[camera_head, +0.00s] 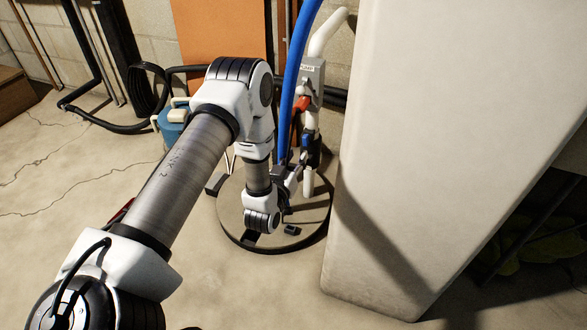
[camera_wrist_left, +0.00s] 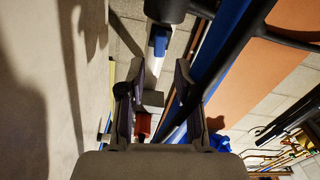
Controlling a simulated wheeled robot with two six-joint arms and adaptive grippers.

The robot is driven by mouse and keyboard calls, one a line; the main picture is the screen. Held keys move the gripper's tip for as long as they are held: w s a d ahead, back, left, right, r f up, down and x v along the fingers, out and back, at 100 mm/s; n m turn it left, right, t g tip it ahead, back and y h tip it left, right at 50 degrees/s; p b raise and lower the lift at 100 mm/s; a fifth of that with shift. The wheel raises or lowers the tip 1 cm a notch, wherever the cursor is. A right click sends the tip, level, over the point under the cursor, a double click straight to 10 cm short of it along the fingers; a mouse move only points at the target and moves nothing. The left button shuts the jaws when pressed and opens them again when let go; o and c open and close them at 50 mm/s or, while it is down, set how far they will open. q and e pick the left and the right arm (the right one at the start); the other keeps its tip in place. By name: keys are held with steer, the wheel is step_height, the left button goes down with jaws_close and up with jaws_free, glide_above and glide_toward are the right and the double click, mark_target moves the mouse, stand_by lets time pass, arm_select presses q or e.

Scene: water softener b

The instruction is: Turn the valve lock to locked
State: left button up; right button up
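A white pipe assembly (camera_head: 309,178) stands beside the white tank. A red-orange handle (camera_head: 301,104) and a small blue part (camera_head: 305,141) are on it; which of these is the valve lock I cannot tell. My left gripper (camera_head: 296,178) is low by the pipe, partly hidden by its own wrist. In the left wrist view its two dark fingers are apart (camera_wrist_left: 160,76). A white fitting with a blue part (camera_wrist_left: 160,42) is just beyond the fingertips. A red piece (camera_wrist_left: 143,124) shows between the fingers, nearer the palm. My right gripper is out of view.
A large white tank (camera_head: 430,130) blocks the right side. A thick blue hose (camera_head: 291,75) runs down close to the gripper. A grey box (camera_head: 313,74) is above the handle. A round dark-rimmed lid (camera_head: 233,231) lies below. Floor at left is mostly clear.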

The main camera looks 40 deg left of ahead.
mark_target(304, 142)
arm_select(q)
steer(key=b+x, duration=0.1)
steer(key=x, duration=0.4)
steer(key=shift+w+a, duration=0.1)
steer(key=shift+w, duration=0.65)
jaws_close()
steer(key=shift+m, duration=0.5)
steer(key=shift+o, duration=1.2)
jaws_free()
steer(key=shift+m, duration=0.4)
steer(key=v, duration=1.2)
steer(key=shift+a, duration=0.1)
